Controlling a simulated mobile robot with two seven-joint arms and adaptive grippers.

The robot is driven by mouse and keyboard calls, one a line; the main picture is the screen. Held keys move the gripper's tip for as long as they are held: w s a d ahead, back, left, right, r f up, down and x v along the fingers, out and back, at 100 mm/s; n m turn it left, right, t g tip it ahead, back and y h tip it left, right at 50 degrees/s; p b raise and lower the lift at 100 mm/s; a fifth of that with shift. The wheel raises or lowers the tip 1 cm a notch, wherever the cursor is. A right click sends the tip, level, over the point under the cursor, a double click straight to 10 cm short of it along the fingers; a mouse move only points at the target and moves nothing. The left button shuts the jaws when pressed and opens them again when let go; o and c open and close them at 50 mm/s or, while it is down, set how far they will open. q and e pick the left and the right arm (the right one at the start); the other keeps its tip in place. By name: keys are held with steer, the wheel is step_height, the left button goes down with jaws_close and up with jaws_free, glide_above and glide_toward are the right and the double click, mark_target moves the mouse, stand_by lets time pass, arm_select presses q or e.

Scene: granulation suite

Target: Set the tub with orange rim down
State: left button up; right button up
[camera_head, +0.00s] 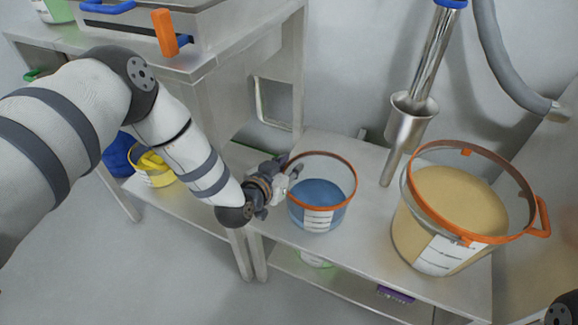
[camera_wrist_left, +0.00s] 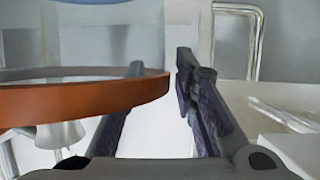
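The smaller clear tub with orange rim (camera_head: 348,205) holds blue contents and bears a white label. It is upright at the left part of the steel table (camera_head: 372,245); whether its base touches the tabletop is hard to tell. My left gripper (camera_head: 291,172) is at the left side of its rim. In the left wrist view the orange rim (camera_wrist_left: 90,98) runs between the partly closed fingers (camera_wrist_left: 161,85), one on each side of the wall. My right gripper is not in view.
A larger orange-rimmed tub (camera_head: 410,225) of tan powder stands to the right on the same table. A steel funnel-like cup (camera_head: 411,119) is behind. A yellow bucket (camera_head: 154,174) sits on the left lower shelf. Bare tabletop lies between the two tubs.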

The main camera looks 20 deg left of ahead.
arm_select(q)
steer(key=p+v, duration=0.3)
steer(key=v, duration=0.9)
steer(key=s+d+f+g, duration=0.2)
steer(key=s+f+g, duration=0.4)
steer(key=s, duration=0.8)
steer(key=s+d+f+g, duration=0.1)
steer(key=s+f+g, duration=0.55)
steer(key=s, duration=0.65)
steer(key=s+a+r+g, duration=0.1)
steer(key=s+g, duration=0.1)
steer(key=s, duration=0.6)
steer(key=s+a+r+g, duration=0.1)
steer(key=s+g, duration=0.2)
steer(key=s, duration=0.6)
steer(key=s+a+r+n+g+y, duration=0.1)
steer(key=s+g, duration=0.1)
steer(key=s, duration=0.6)
steer(key=shift+s+a+r, duration=0.25)
steer(key=shift+s+r, duration=0.15)
steer(key=shift+r, duration=0.1)
